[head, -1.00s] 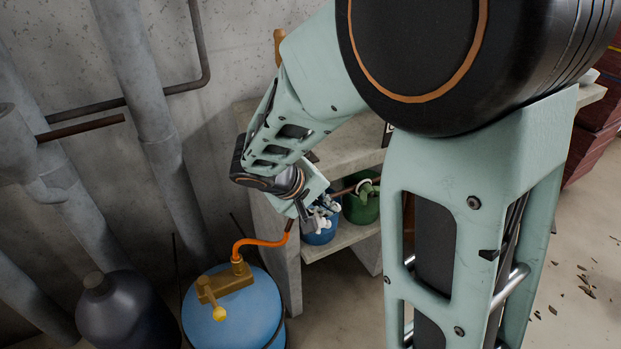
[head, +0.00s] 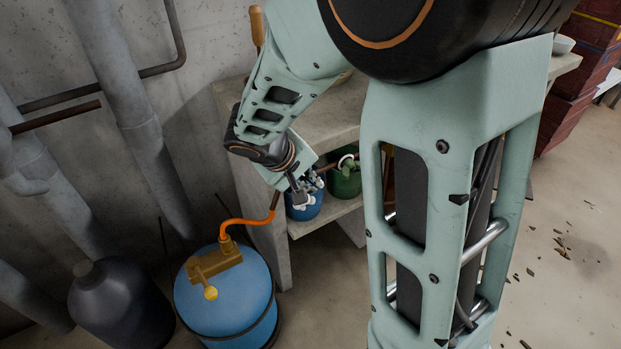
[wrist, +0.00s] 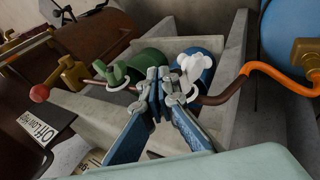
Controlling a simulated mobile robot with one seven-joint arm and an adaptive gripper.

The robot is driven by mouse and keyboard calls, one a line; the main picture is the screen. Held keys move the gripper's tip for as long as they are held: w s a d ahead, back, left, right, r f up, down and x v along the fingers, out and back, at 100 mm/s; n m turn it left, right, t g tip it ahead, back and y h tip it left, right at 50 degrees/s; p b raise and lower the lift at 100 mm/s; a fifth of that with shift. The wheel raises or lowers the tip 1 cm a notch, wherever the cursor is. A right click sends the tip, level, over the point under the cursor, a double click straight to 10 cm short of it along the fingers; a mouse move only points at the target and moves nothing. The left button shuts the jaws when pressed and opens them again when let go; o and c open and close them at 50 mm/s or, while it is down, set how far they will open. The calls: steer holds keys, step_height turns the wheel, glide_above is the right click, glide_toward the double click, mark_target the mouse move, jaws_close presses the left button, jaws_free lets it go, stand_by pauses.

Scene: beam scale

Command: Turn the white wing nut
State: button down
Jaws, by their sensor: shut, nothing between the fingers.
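The white wing nut (wrist: 190,70) shows in the wrist view, in front of the blue pot, on the brown pipe. It stands just right of my gripper (wrist: 162,78). In the head view, the white wing nut (head: 315,182) is small and partly hidden near the fingers. My gripper (head: 299,194) is shut and empty, with its fingertips close together. I cannot tell whether a finger touches the nut. A green wing nut (wrist: 116,76) with a white ring sits on the same pipe, left of the fingers in the wrist view.
A blue pot (head: 302,208) and a green pot (head: 345,181) stand on the concrete shelf (head: 332,218). An orange hose (head: 243,221) runs from the pipe to a blue tank (head: 228,302). A dark bottle (head: 118,311) stands left of the tank.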

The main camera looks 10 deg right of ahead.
mark_target(309, 194)
steer(key=shift+w+d+r+g+y+p, duration=0.1)
steer(key=shift+d+g+y+p, duration=0.15)
steer(key=shift+y+p, duration=0.75)
steer(key=shift+d+r+g+y+p, duration=0.1)
steer(key=shift+d+g+y+p, duration=0.15)
steer(key=shift+p, duration=1.45)
steer(key=shift+w+d+f+y+p, duration=0.1)
steer(key=shift+d+f+y+p, duration=0.25)
steer(key=shift+p, duration=0.5)
steer(key=shift+w+d, duration=0.15)
steer(key=shift+d, duration=0.05)
stand_by(0.6)
steer(key=shift+p, duration=0.35)
steer(key=shift+r+p, duration=0.3)
steer(key=shift+r, duration=0.1)
step_height(309, 194, up, 13)
steer(key=a+g+p, duration=0.2)
steer(key=a, duration=0.1)
steer(key=shift+m, duration=0.3)
steer(key=b+x, duration=0.1)
steer(key=x, duration=0.3)
steer(key=b+x, duration=0.1)
steer(key=x, duration=0.4)
steer(key=b+x, duration=0.1)
steer(key=x, duration=0.3)
steer(key=shift+s+f, duration=0.25)
steer(key=shift+f, duration=0.1)
